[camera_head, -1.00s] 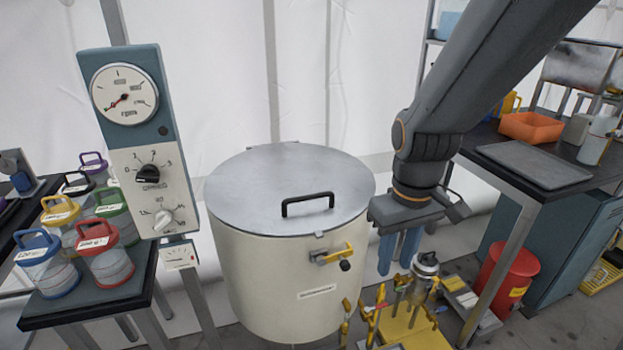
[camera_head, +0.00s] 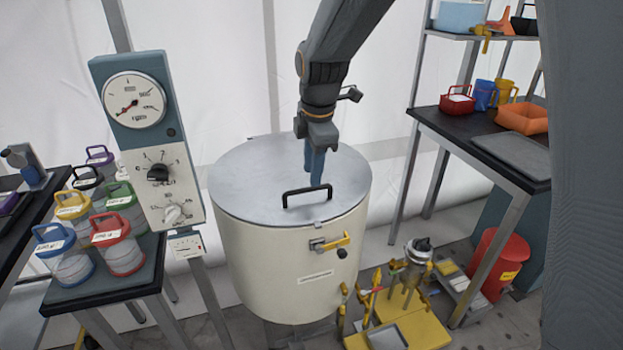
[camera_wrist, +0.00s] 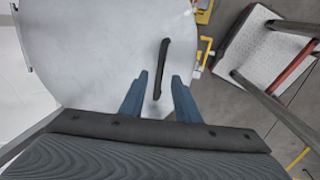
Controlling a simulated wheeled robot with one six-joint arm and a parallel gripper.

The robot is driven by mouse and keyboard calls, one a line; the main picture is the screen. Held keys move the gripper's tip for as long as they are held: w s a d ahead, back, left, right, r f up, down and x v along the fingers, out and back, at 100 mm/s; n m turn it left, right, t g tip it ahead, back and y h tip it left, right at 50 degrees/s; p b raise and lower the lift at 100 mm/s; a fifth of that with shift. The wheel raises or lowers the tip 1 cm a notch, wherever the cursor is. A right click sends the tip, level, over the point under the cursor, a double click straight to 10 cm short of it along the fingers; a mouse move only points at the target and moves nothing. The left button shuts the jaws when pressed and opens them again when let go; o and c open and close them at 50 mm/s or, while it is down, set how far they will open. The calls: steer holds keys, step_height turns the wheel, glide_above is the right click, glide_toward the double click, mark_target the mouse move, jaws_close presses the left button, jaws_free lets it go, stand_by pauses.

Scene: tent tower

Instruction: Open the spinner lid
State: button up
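The spinner (camera_head: 285,255) is a large cream drum with a flat grey metal lid (camera_head: 250,180), which lies closed on top. A black bar handle (camera_head: 307,196) stands on the lid near its front edge. My gripper (camera_head: 315,172) hangs over the lid, just behind the handle in the head view. In the wrist view its blue fingers (camera_wrist: 162,100) are apart and empty, with the handle (camera_wrist: 160,68) ahead of and between the fingertips. I see no contact with the handle.
A control post with a gauge (camera_head: 135,100) stands left of the drum. Coloured-lid jars (camera_head: 118,245) fill a table beside it. A yellow platform (camera_head: 410,325) with tools and a metal canister sits at the front right. A black table with an orange bin (camera_head: 522,118) stands right.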

mark_target(312, 190)
steer(key=shift+w+a+f+p, duration=0.1)
steer(key=shift+w+f+p, duration=0.1)
steer(key=shift+f, duration=0.85)
steer(key=shift+w+f+p, duration=0.1)
steer(key=shift+w+f, duration=0.1)
steer(key=shift+f, duration=0.85)
steer(key=shift+c, duration=0.5)
jaws_close()
